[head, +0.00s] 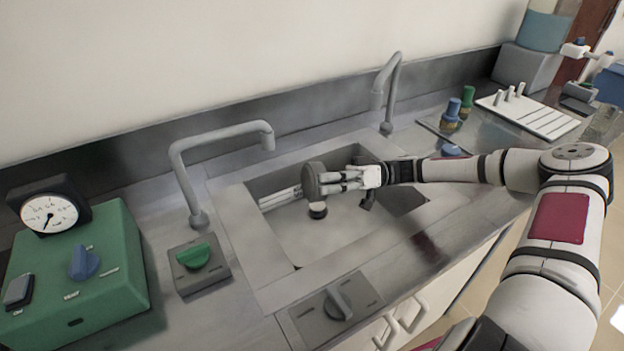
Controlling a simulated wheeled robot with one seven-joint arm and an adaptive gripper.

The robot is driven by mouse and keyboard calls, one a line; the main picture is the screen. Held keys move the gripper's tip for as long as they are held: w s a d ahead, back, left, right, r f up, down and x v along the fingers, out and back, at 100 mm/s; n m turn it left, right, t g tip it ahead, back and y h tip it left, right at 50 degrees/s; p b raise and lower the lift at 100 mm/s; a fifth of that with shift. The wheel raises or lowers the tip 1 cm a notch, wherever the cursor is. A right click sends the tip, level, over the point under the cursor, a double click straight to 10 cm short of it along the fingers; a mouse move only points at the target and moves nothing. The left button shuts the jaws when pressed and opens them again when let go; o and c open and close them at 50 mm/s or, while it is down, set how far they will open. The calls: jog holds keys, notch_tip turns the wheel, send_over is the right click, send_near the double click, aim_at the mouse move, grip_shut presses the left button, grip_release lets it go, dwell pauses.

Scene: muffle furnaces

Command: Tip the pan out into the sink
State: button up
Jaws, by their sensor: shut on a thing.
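The sink (290,268) is a rectangular steel basin set in the counter in the middle of the head view. My gripper (332,182) reaches in from the right over the basin. It is shut on the pan (313,181), a dark grey round piece at its fingertips. The pan is turned on edge, with its round face toward the left. The fingers hide part of it, and I cannot see whether anything is inside. A small dark round thing with a pale top (318,209) shows just below the pan; I cannot tell whether they touch.
Two grey taps (188,165) (390,95) arch up behind the sink. A green box with a gauge (75,265) stands at left. Knob panels (200,262) (338,308) flank the basin. Bottles (450,115) and a white rack (530,112) stand at the right back.

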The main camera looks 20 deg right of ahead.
jog(key=h+p, duration=0.2)
jog(key=r+h+p, duration=0.1)
jog(key=h+p, duration=0.1)
jog(key=h, duration=0.1)
jog(key=shift+p, duration=0.35)
dwell(0.3)
jog(key=shift+r+h, duration=0.1)
jog(key=shift+h, duration=0.2)
jog(key=shift+s+a+r+h+p, duration=0.1)
jog(key=shift+a+r+h+p, duration=0.1)
jog(key=shift+h+p, duration=0.95)
jog(key=shift+a+r+h+p, duration=0.2)
jog(key=shift+h+p, duration=0.65)
jog(key=shift+h, duration=0.5)
jog(key=shift+a+r+h+p, duration=0.15)
jog(key=shift+h+p, duration=0.15)
jog(key=shift+h, duration=1.1)
